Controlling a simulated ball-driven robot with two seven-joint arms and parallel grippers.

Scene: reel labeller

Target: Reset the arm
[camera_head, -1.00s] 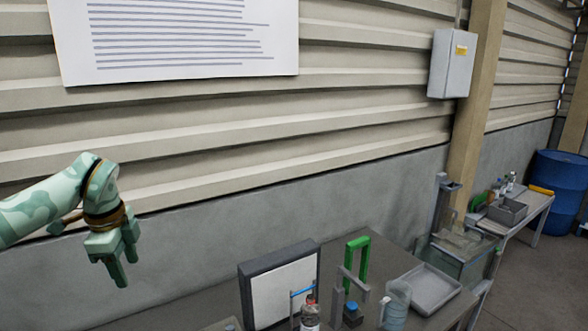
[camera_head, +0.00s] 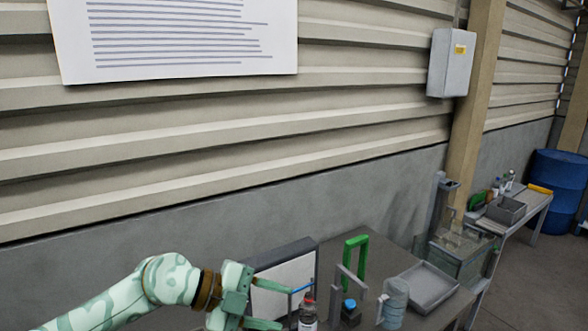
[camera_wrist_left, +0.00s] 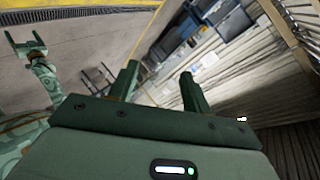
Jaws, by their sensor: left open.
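My left gripper (camera_head: 284,307) is open and empty, low in the head view. Its two pale green fingers point right, in front of a dark-framed white panel (camera_head: 298,272) and close to a bottle with a red cap (camera_head: 309,314); I cannot tell whether they touch. In the left wrist view the open fingers of the left gripper (camera_wrist_left: 160,74) show with nothing between them. My right gripper (camera_wrist_left: 27,42) shows at the upper left of that view, its fingers apart and empty. It is not in the head view.
The bench holds a green frame (camera_head: 361,249), a blue-capped container (camera_head: 351,311), a clear jug (camera_head: 394,304) and a grey tray (camera_head: 429,289). A second table (camera_head: 540,203) and a blue barrel (camera_head: 558,185) stand at the right. Space before the upper wall is clear.

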